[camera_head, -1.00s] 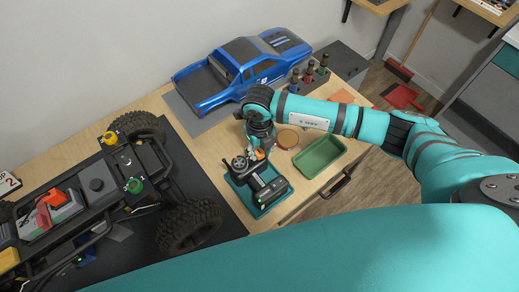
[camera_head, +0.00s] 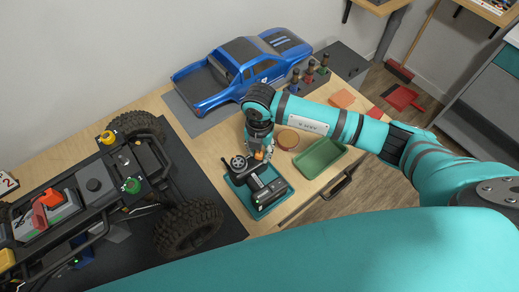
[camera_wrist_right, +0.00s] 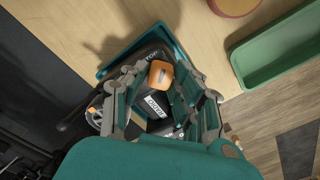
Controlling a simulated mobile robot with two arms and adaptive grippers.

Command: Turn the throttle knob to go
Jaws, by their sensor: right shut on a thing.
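The dark handheld transmitter (camera_head: 271,192), with a round wheel (camera_head: 237,163), lies in a teal tray (camera_head: 262,213) on the wooden bench. My right gripper (camera_head: 263,154) reaches down over its far part. In the right wrist view, the orange throttle knob (camera_wrist_right: 160,73) sits between the fingers of my right gripper (camera_wrist_right: 158,84), which is shut on it. A white-lettered label (camera_wrist_right: 155,104) shows beside the knob. The fingers cover part of the transmitter, and the knob's exact setting cannot be told. My left gripper is not in view.
The crawler chassis (camera_head: 93,185) with big tyres stands on a dark mat at left. A blue truck body (camera_head: 240,72) lies behind. A green tray (camera_head: 320,159) and a round tan dish (camera_head: 287,138) stand right of the transmitter. Small drivers (camera_head: 310,71) stand in a rack.

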